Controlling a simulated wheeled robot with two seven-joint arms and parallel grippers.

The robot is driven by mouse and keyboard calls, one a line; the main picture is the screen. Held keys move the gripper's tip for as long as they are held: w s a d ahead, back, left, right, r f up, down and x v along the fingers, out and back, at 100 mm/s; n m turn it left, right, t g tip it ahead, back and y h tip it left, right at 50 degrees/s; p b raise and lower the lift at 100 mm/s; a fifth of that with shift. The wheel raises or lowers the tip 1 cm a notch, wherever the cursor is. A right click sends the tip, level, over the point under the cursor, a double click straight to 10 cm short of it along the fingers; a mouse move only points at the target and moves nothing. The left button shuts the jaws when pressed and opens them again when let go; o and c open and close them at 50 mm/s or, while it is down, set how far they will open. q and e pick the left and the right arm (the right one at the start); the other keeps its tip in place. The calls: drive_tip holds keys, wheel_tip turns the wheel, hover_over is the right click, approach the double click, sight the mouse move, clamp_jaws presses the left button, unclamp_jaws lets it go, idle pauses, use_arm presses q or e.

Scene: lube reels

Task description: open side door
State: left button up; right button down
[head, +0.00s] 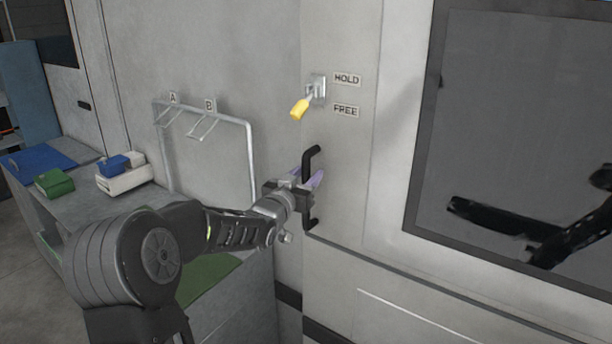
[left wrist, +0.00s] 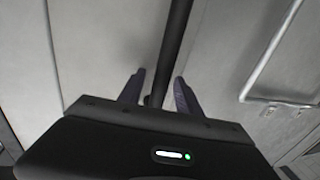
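The side door is a light grey panel (head: 345,190) with a black bar handle (head: 311,160) near its left edge. The door appears closed, flush with the wall around it. My left gripper (head: 309,178) is at the handle, with its purple-grey fingers on either side of the bar. In the left wrist view the handle bar (left wrist: 176,40) runs between the fingertips (left wrist: 159,90), with a narrow gap showing on each side, so the gripper is open around it. A latch with a yellow knob (head: 299,108) sits above the handle and tilts down to the left. My right gripper is not in view.
A HOLD label (head: 347,79) and a FREE label (head: 346,111) are beside the latch. A metal rack (head: 250,150) with hooks A and B stands left of the door. A counter (head: 85,205) holds green and blue boxes. A dark window (head: 520,110) with arm-like reflections is at right.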

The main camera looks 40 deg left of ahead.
use_arm(q)
clamp_jaws()
idle(1.2)
